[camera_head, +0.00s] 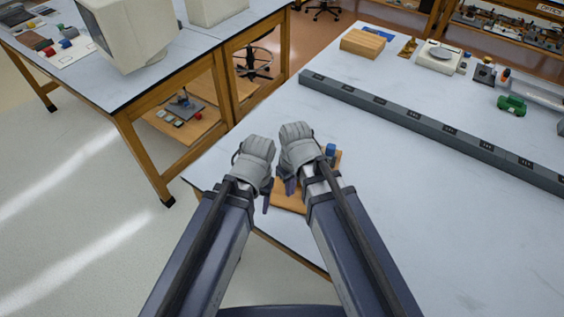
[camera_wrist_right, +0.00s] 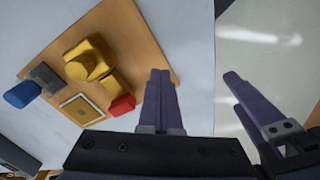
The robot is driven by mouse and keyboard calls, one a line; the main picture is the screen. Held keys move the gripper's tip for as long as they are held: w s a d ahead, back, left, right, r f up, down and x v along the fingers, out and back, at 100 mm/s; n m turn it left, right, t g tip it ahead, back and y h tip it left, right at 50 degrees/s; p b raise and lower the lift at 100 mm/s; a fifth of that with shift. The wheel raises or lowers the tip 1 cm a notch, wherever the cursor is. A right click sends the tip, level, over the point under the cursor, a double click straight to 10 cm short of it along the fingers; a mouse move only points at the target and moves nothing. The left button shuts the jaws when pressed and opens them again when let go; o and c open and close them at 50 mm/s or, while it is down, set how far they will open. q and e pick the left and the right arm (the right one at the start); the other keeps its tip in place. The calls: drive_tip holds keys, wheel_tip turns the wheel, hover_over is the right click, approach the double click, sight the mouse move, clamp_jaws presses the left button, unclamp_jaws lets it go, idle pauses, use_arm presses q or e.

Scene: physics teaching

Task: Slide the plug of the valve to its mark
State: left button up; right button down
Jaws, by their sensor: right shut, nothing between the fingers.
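The valve is a yellow body (camera_wrist_right: 90,60) on a wooden board (camera_wrist_right: 135,40) in the right wrist view. A red end piece (camera_wrist_right: 122,105) and a blue knob (camera_wrist_right: 22,95) on a grey block (camera_wrist_right: 44,78) sit at its two sides; I cannot tell which part is the plug. In the head view the board (camera_head: 290,200) is mostly hidden by my arms, and the blue knob (camera_head: 330,150) shows. My right gripper (camera_wrist_right: 160,78) is shut and empty, its tips beside the board's edge, apart from the red piece. My left gripper (camera_head: 266,205) hangs beside it, its jaws unclear.
A pale framed plate (camera_wrist_right: 82,108) lies on the board beside the yellow body. A long dark grey rail (camera_head: 420,125) crosses the table (camera_head: 440,220) behind. A wooden block (camera_head: 362,43), a scale (camera_head: 440,56) and a green item (camera_head: 511,105) stand farther back. The table's right front is clear.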

use_arm(q)
wheel_tip(320, 180, up, 5)
drive_tip(key=p, duration=0.4)
use_arm(e)
drive_tip(key=w+a+r+n+y, duration=0.1)
drive_tip(key=w+r+n, duration=0.2)
drive_tip(key=w, duration=0.2)
drive_tip(key=w+a+r+n+t+y, duration=0.1)
drive_tip(key=w+r+n+y, duration=0.1)
drive_tip(key=w, duration=0.4)
drive_tip(key=shift+w+a+r+n, duration=0.3)
drive_tip(key=shift+r+n, duration=0.3)
drive_tip(key=shift+n, duration=0.4)
use_arm(q)
drive_tip(key=shift+f, duration=0.1)
use_arm(e)
drive_tip(key=shift+f, duration=0.1)
